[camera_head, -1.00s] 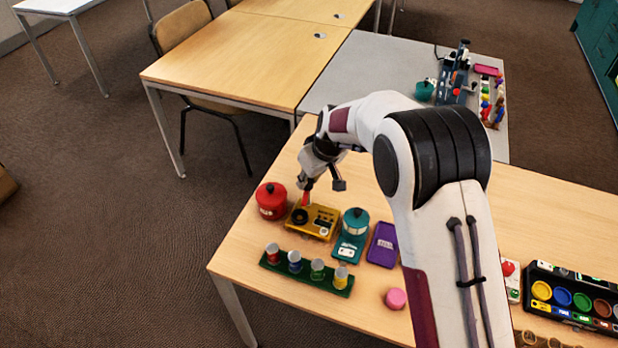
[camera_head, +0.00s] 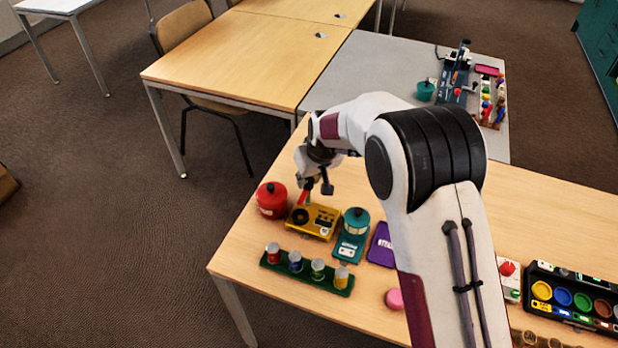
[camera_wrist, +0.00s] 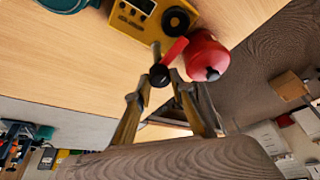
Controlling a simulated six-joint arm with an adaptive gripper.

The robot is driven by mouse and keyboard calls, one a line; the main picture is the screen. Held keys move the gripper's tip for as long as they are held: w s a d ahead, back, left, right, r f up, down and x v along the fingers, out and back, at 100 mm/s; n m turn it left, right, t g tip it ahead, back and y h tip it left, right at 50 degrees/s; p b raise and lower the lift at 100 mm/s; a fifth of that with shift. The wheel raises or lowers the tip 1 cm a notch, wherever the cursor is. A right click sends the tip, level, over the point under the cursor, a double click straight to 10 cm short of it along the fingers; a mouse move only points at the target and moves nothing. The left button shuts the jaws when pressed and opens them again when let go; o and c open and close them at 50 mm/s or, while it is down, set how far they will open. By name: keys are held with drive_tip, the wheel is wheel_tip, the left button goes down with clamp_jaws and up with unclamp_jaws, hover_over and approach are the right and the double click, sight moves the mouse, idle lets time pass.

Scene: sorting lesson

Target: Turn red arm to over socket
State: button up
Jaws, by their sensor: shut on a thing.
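The red arm (camera_head: 303,198) stands out near the back left of the yellow box (camera_head: 320,223). In the wrist view the red arm (camera_wrist: 175,50) is a flat red piece beside a grey post with a dark round knob (camera_wrist: 159,76). My gripper (camera_wrist: 161,85) is shut on this piece at the dark knob, between its two fingertips. The black round socket (camera_wrist: 176,20) is on the yellow box; in the head view the socket (camera_head: 299,215) is at its left end. I cannot tell whether the red arm lies over the socket. My gripper (camera_head: 308,184) partly hides the post in the head view.
A red pot (camera_head: 271,199) stands close left of the yellow box. A teal device (camera_head: 353,235) and a purple tray (camera_head: 381,245) stand to the right. A green rack (camera_head: 305,273) with several jars is in front. A pink disc (camera_head: 394,299) lies nearer.

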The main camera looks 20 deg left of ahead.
drive_tip(key=o, duration=1.1)
drive_tip(key=shift+r, duration=0.1)
drive_tip(key=v, duration=1.1)
drive_tip(key=shift+r, duration=0.35)
drive_tip(key=shift+s+d, duration=0.1)
drive_tip(key=shift+s, duration=0.1)
